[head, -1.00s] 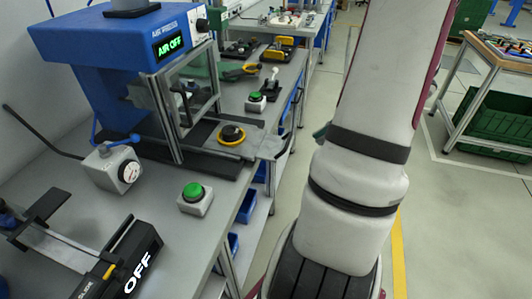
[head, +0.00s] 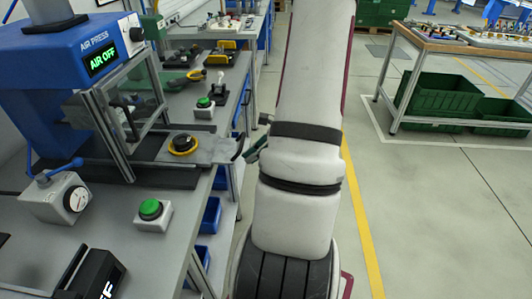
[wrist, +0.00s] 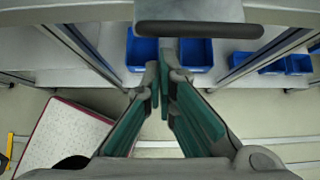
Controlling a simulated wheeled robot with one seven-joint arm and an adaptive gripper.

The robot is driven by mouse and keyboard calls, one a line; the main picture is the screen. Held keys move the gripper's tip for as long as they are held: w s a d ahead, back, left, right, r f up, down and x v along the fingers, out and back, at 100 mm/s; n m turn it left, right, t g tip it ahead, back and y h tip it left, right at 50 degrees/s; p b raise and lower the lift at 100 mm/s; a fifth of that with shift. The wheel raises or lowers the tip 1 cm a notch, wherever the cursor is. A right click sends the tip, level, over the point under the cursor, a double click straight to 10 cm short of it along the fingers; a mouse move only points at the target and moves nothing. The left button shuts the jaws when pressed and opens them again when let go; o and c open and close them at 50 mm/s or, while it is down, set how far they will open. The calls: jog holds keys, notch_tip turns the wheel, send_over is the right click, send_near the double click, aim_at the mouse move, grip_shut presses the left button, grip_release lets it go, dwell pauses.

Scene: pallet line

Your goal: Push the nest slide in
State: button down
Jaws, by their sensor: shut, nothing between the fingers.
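The nest slide (head: 208,151) is a grey plate on the bench, sticking out of the front of the blue air press (head: 85,50). It carries a black nest with a yellow ring (head: 183,145). Its dark handle bar (head: 238,149) is at the slide's outer end. In the wrist view the handle bar (wrist: 200,30) runs across the top, with the pale slide plate behind it. My gripper (wrist: 165,76) is shut and empty, its fingertips close to the bar; contact cannot be told. In the head view my gripper (head: 255,150) is partly hidden behind my arm.
The press display reads AIR OFF. A green button box (head: 152,214) and a grey dial box (head: 60,198) stand on the bench. Blue bins (head: 210,215) sit below it. A table with green crates (head: 440,97) stands at right; the floor between is clear.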

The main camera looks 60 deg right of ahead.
aim_at(213, 155)
jog(key=shift+w+a, duration=0.25)
jog(key=shift+w, duration=0.45)
jog(key=w+a+b, duration=0.1)
jog(key=w, duration=0.2)
jog(key=w+a+b, duration=0.1)
jog(key=w, duration=0.2)
jog(key=w+a+b, duration=0.1)
jog(key=w, duration=0.2)
jog(key=shift+w+a, duration=0.1)
jog(key=shift+a, duration=0.3)
